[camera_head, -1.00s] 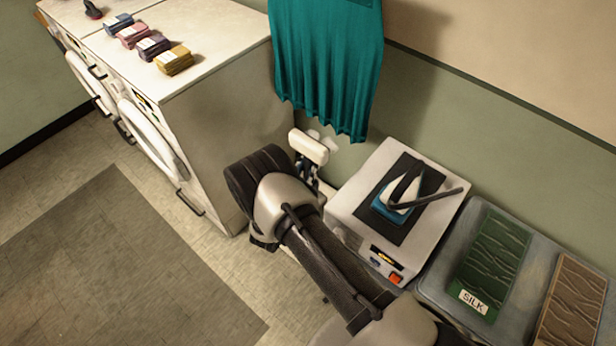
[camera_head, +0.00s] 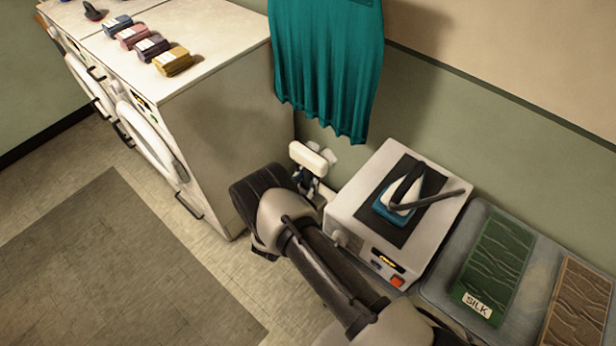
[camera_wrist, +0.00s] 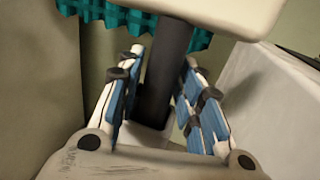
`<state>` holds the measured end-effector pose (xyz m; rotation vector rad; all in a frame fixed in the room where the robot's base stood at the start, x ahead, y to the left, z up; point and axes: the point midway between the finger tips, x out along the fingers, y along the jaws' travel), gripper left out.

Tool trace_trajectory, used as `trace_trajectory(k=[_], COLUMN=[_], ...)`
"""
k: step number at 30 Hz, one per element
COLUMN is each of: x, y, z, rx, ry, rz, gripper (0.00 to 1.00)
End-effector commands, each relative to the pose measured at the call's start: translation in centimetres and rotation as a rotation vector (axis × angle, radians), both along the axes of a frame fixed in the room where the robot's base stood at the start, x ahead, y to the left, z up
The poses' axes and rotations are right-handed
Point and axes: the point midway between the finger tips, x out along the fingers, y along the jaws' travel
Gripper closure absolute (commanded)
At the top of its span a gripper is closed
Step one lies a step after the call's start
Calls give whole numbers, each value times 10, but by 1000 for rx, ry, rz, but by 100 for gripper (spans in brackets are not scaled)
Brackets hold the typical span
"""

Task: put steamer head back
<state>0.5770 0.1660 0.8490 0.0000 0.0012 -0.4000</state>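The steamer head (camera_head: 307,157) is a cream block on a dark neck, below the hem of the teal garment (camera_head: 326,65) and near the wall. In the head view my gripper (camera_head: 307,183) is small and partly hidden by my wrist. A pale shape (camera_head: 327,156) shows just behind the head; I cannot tell whether it is a holder.
A white machine (camera_head: 226,120) stands to the left, with several coloured bundles (camera_head: 173,60) on top. To the right is a pale box (camera_head: 345,212) bearing a blue-white iron (camera_head: 394,205). Further right a grey tray (camera_head: 532,283) holds a green "SILK" pad (camera_head: 495,262) and a brown pad (camera_head: 578,305).

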Motion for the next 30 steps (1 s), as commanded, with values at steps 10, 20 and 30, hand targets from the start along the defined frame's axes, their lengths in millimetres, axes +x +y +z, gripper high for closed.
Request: trace_trajectory(k=[10,20,30], x=[0,-25,-90], y=[0,13,40], z=[0,4,4], rx=[0,-3,-1], ry=[0,2,0], rz=[0,6,5], gripper=[56,56,56])
